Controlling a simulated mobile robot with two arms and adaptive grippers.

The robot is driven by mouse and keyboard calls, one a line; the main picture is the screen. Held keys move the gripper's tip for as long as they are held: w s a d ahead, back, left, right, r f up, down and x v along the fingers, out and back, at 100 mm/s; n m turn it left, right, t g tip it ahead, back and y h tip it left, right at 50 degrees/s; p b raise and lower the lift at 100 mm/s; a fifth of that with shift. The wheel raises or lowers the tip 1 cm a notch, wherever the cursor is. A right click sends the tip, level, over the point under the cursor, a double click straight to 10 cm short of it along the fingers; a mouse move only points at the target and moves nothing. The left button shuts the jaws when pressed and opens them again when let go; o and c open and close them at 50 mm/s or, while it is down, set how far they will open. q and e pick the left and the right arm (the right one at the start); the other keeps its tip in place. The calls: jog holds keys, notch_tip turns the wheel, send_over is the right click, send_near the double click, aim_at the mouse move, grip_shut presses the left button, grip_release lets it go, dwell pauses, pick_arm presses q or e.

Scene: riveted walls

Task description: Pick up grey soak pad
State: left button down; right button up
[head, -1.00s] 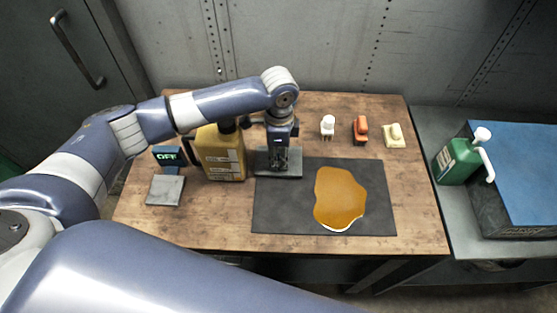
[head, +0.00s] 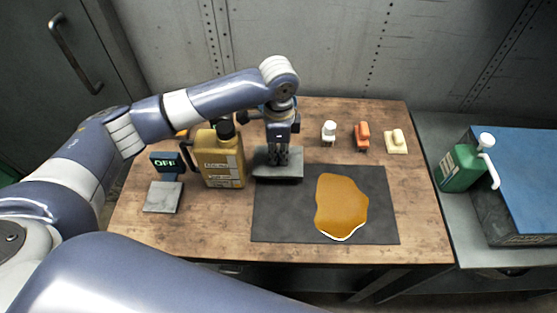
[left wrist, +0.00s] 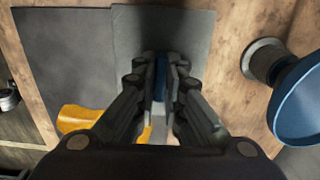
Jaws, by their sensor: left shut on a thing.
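The grey soak pad (head: 265,174) is a flat grey slab at the back left corner of the dark mat (head: 280,225), overlapping its edge. My left gripper (head: 279,160) points down over the middle of the pad and is shut on it. In the left wrist view the pad (left wrist: 150,25) spreads beyond the fingers (left wrist: 160,80), with a narrow blue part between them. Whether the pad is clear of the surface I cannot tell. My right gripper is not in view.
An amber puddle (head: 340,203) lies on the mat. A yellow jug (head: 222,160) stands close left of the gripper, beside a small OFF display (head: 166,162) and grey plate (head: 163,197). White, orange and cream items (head: 329,132) (head: 362,135) (head: 396,141) stand behind. A green pump bottle (head: 460,168) is right.

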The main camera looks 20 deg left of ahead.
pick_arm(q)
jog(key=s+d, duration=0.1)
jog(key=s, duration=0.3)
jog(key=s+d+r+b, duration=0.1)
jog(key=s+d, duration=0.1)
jog(key=s, duration=0.3)
jog(key=s+d+b, duration=0.1)
jog(key=s+d, duration=0.1)
jog(key=s, duration=0.3)
jog(key=shift+s+r, duration=0.15)
jog(key=shift+s, duration=0.05)
jog(key=shift+s+d, duration=0.1)
jog(key=shift+s, duration=0.15)
